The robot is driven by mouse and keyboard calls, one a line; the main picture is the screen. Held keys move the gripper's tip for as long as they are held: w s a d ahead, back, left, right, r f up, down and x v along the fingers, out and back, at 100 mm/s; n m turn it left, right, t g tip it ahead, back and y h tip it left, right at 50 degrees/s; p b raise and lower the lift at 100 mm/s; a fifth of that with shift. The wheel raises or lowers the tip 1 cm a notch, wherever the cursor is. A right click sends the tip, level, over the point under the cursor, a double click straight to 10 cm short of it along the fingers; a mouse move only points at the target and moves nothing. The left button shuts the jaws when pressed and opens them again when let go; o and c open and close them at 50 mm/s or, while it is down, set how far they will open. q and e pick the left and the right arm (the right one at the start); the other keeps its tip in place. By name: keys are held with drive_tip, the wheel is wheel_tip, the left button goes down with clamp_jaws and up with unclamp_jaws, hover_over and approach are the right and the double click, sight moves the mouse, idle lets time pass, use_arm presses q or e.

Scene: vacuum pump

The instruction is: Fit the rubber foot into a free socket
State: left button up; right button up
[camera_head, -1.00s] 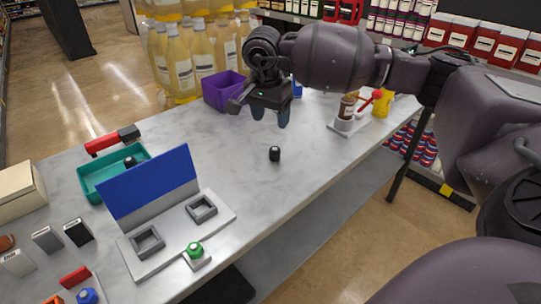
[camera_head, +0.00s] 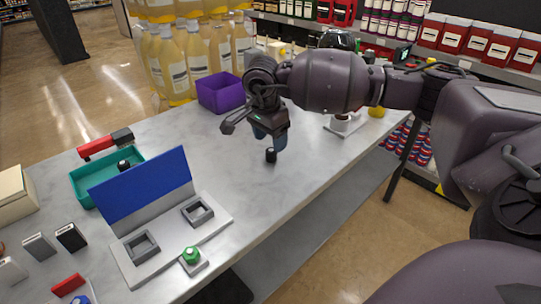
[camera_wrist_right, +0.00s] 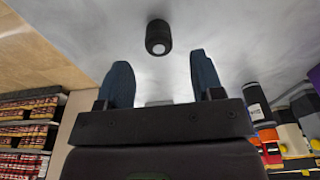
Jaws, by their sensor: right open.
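The rubber foot (camera_head: 271,156) is a small black cylinder standing on the grey table; the right wrist view shows it (camera_wrist_right: 158,38) with a pale spot on its end. My right gripper (camera_head: 268,134) is just above and beside it, open and empty. In the wrist view its two blue fingers (camera_wrist_right: 160,72) are apart, with the foot beyond the tips, roughly centred between them. Two grey square sockets, a near one (camera_head: 141,247) and a farther one (camera_head: 197,210), sit on a pale base plate (camera_head: 173,241); both look empty. My left gripper is out of view.
A blue panel (camera_head: 142,190) stands upright along the base plate. A green knob (camera_head: 191,254) sits at its front edge. A teal tray (camera_head: 82,187) holds another black piece (camera_head: 123,165). A purple bin (camera_head: 219,95) stands behind my gripper. The table between foot and plate is clear.

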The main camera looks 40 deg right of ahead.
wheel_tip(320, 180, down, 4)
drive_tip(key=shift+d+r+b, duration=0.1)
drive_tip(key=shift+b, duration=0.2)
drive_tip(key=shift+d+f, duration=0.1)
drive_tip(key=shift+f, duration=0.4)
drive_tip(key=shift+r, duration=0.1)
drive_tip(key=c, duration=1.1)
drive_tip(key=shift+o, duration=0.2)
wheel_tip(320, 180, up, 11)
drive_tip(key=p, duration=0.2)
wheel_tip(320, 180, up, 9)
hover_over(271, 150)
